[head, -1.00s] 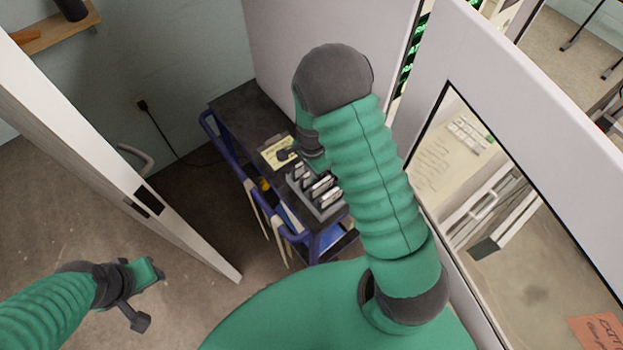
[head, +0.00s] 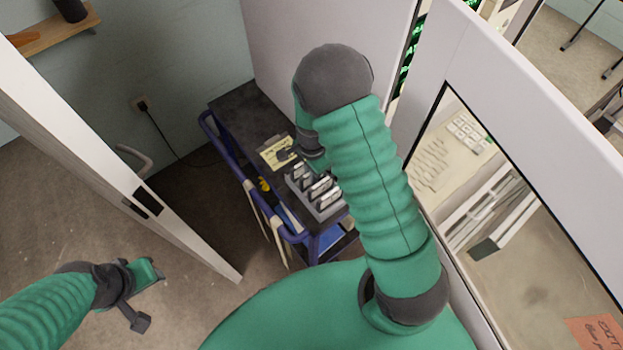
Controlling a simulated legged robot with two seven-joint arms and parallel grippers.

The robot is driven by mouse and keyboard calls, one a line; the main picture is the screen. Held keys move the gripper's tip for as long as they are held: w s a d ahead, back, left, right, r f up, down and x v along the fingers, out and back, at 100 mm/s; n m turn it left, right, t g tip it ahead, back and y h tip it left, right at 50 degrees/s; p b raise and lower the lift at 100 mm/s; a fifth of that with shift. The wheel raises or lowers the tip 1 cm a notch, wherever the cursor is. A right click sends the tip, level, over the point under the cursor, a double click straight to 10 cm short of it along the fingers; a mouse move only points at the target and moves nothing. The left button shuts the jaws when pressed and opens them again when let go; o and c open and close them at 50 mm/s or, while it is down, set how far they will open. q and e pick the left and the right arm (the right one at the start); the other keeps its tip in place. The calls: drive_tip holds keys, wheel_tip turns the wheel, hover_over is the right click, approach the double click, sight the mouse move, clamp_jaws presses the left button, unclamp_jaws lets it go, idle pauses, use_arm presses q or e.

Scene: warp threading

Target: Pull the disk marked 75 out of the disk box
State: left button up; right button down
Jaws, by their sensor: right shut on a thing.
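The disk box (head: 327,213) is a grey tray with several upright disks (head: 318,187) in it, on top of a dark cart. The marks on the disks are too small to read, so I cannot tell which is 75. My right gripper (head: 291,158) is at the far end of the box, beside a yellow note; my arm partly covers it. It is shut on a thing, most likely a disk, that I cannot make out. My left gripper (head: 148,296) is low at the left, away from the cart, with its fingers apart and nothing between them.
The cart (head: 240,105) has a blue rail frame and stands against a tall white panel. A yellow note (head: 274,153) lies on it. An open white door (head: 120,165) stands to the left. A white door with a window (head: 500,130) is close on the right.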

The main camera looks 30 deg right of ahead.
idle(0.5)
drive_tip(key=shift+r+p, duration=0.85)
drive_tip(key=shift+p, duration=0.1)
wheel_tip(320, 180, up, 6)
drive_tip(key=p, duration=0.6)
drive_tip(key=shift+r, duration=0.25)
drive_tip(key=shift+f, duration=0.1)
